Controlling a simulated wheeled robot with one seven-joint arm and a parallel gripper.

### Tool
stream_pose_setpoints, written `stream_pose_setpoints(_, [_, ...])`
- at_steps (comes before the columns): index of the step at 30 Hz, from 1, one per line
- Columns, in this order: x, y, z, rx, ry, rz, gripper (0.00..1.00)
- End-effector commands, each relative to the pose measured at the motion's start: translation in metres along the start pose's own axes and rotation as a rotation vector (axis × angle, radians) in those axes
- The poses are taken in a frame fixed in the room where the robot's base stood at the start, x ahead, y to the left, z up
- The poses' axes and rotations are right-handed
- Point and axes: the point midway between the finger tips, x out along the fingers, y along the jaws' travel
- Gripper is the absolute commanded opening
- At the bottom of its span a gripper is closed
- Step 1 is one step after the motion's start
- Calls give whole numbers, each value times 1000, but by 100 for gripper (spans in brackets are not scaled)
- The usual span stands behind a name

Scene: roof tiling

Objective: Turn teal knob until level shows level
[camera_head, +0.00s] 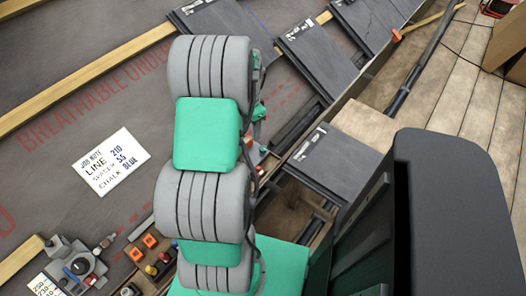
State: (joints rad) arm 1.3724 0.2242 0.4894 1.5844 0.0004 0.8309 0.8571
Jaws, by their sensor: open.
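My grey and teal arm fills the middle of the head view and covers what lies behind it. Small grey and teal parts show past its right side, but I cannot make out my gripper's fingers. I cannot make out a teal knob or a level's reading. A grey device (78,268) with a blue part and a number scale (42,286) sits at the lower left, cut by the frame edge. I cannot tell whether it carries the knob or the level.
A job note card (111,161) lies on the grey underlay (60,190). Wooden battens (85,80) cross the roof. Dark slates (318,60) lie at the top, with more slates (335,160) stacked right of my arm. A tray with orange blocks (150,240) sits near the device. Planking (450,100) lies right.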

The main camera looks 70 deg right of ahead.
Motion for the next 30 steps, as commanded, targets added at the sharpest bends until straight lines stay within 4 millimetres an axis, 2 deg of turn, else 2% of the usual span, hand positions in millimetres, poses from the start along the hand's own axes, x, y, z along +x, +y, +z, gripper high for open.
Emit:
stream_pose_setpoints(1, [15, 12, -18, 70, -6, 6, 50])
stream_pose_setpoints(4, [27, 24, -34, 139, -9, 11, 50])
stream_pose_setpoints(8, [43, 25, -35, 145, -11, 13, 50])
stream_pose_setpoints(12, [72, 25, -34, 143, -11, 13, 50])
stream_pose_setpoints(16, [92, 25, -34, 142, -9, 12, 50])
stream_pose_setpoints(20, [100, 25, -34, 141, -8, 10, 50])
stream_pose_setpoints(26, [100, 25, -35, 141, -8, 10, 50])
stream_pose_setpoints(30, [100, 25, -34, 140, -8, 10, 40])
